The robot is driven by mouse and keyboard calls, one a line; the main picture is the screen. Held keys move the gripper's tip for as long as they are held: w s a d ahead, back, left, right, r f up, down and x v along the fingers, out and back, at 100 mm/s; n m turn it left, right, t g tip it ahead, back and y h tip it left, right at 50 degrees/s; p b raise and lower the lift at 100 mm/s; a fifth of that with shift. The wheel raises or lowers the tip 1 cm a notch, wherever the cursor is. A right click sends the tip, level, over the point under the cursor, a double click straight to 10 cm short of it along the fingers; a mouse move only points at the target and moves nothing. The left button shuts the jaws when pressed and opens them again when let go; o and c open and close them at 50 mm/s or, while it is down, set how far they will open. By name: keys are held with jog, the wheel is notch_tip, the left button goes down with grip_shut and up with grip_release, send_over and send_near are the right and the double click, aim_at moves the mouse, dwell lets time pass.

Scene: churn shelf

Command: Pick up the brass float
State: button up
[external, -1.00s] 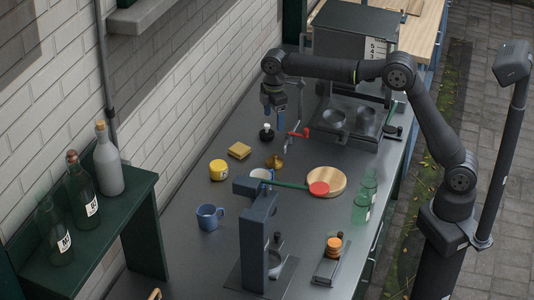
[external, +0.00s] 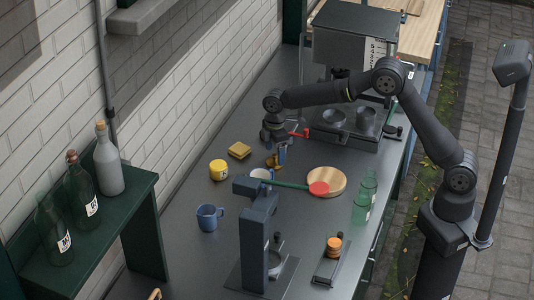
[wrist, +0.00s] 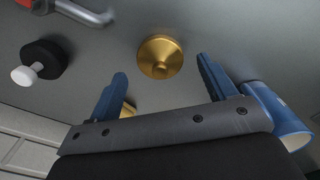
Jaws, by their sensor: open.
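The brass float (wrist: 160,57) is a round gold-coloured disc with a raised centre, lying on the grey counter. In the wrist view it sits between and a little beyond the tips of my gripper (wrist: 160,80). The two blue fingers are apart with nothing between them. In the external view my gripper (external: 280,158) is low over the counter, right by the float (external: 270,163), and partly hides it. I cannot tell whether the fingers touch the float.
A black knob with a white tip (wrist: 40,62) and a red-handled crank (external: 300,133) are close by.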

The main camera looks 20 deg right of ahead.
jog(key=shift+f, duration=1.2)
jog(key=c, duration=1.1)
jog(key=shift+o, duration=0.2)
jog(key=shift+r, duration=0.15)
